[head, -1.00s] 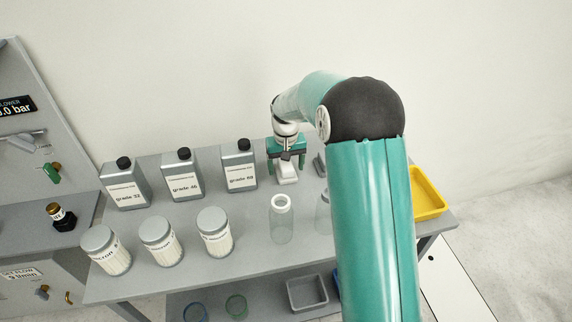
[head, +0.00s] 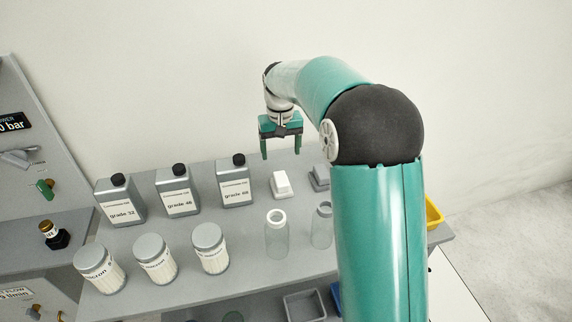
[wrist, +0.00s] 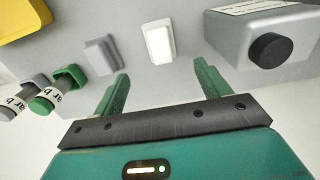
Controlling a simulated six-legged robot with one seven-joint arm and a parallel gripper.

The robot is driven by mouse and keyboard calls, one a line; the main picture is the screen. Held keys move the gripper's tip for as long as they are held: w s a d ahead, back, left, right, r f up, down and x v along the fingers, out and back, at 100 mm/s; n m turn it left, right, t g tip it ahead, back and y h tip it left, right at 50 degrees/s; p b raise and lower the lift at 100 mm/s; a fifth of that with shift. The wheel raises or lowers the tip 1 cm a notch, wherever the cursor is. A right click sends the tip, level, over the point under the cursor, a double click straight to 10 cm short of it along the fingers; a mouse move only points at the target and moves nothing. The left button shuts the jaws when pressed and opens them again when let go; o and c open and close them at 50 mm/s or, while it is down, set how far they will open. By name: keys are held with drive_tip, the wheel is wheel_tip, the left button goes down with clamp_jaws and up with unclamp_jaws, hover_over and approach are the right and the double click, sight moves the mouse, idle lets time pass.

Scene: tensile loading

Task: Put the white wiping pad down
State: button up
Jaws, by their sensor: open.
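The white wiping pad (head: 282,184) lies flat on the grey bench, right of the grade 68 bottle. It also shows in the wrist view (wrist: 159,42), beyond the fingertips and apart from them. My gripper (head: 282,148) hangs above and behind the pad in the head view, open and empty. In the wrist view its two green fingers (wrist: 160,82) are spread with nothing between them.
A grey pad (head: 319,177) lies right of the white one. Grey bottles marked grade 32 (head: 122,203), grade 46 (head: 178,192) and grade 68 (head: 234,183) stand left. Clear bottles (head: 277,238) and lidded jars (head: 155,260) stand in front. A yellow tray (head: 433,213) is at right.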

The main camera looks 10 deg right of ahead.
drive_tip(key=s+r+t, duration=0.3)
drive_tip(key=s+r, duration=0.8)
drive_tip(key=s, duration=0.3)
drive_tip(key=s+f+t, duration=0.2)
drive_tip(key=s, duration=1.7)
drive_tip(key=shift+t, duration=0.3)
drive_tip(key=c, duration=0.8)
drive_tip(key=shift+a, duration=0.2)
drive_tip(key=shift+c, duration=0.2)
